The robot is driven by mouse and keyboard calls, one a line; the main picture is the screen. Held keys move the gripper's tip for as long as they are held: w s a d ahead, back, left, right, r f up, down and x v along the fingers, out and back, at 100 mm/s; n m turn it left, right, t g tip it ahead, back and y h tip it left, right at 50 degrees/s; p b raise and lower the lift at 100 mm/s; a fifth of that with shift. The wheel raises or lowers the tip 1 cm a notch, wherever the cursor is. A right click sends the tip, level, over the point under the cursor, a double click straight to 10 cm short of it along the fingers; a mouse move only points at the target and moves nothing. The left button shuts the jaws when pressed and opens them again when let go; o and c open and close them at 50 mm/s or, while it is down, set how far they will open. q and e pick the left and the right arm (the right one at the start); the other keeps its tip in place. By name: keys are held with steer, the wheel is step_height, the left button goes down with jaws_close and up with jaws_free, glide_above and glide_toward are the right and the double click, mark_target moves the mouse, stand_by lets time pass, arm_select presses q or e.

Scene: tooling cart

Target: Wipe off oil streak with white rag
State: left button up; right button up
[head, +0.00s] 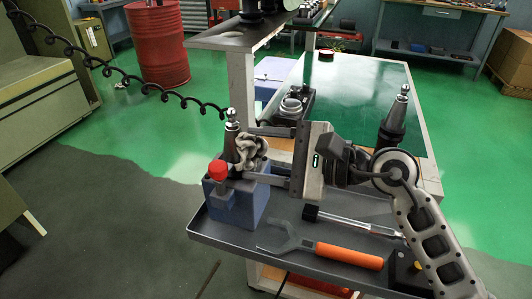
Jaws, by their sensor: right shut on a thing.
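The white rag (250,153) is a crumpled greyish-white wad between the fingertips of my right gripper (249,155). The gripper reaches in from the right and is shut on the rag. The rag is against or just in front of a dark tapered tool holder (230,146) with a shiny tip; contact is hard to tell. That holder stands upright in a blue block (236,206) on the cart tray. I cannot make out an oil streak; the rag and fingers hide part of the holder. My left gripper is not in view.
An orange-handled spanner (345,255) and a dark-headed tool (350,222) lie on the grey tray (225,238). Another tapered holder (394,121) stands at right. A black coiled cord (135,78) hangs at left.

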steer(key=shift+a, duration=0.1)
steer(key=shift+w+d+f+b, duration=0.1)
steer(key=shift+w+d+b, duration=0.1)
steer(key=shift+w+b, duration=0.25)
steer(key=shift+w+d+f+b, duration=0.1)
steer(key=shift+w+d+b, duration=0.05)
steer(key=shift+w+b, duration=0.25)
steer(key=shift+s+a+r+b, duration=0.15)
steer(key=shift+s+a+b, duration=0.4)
steer(key=shift+s, duration=0.35)
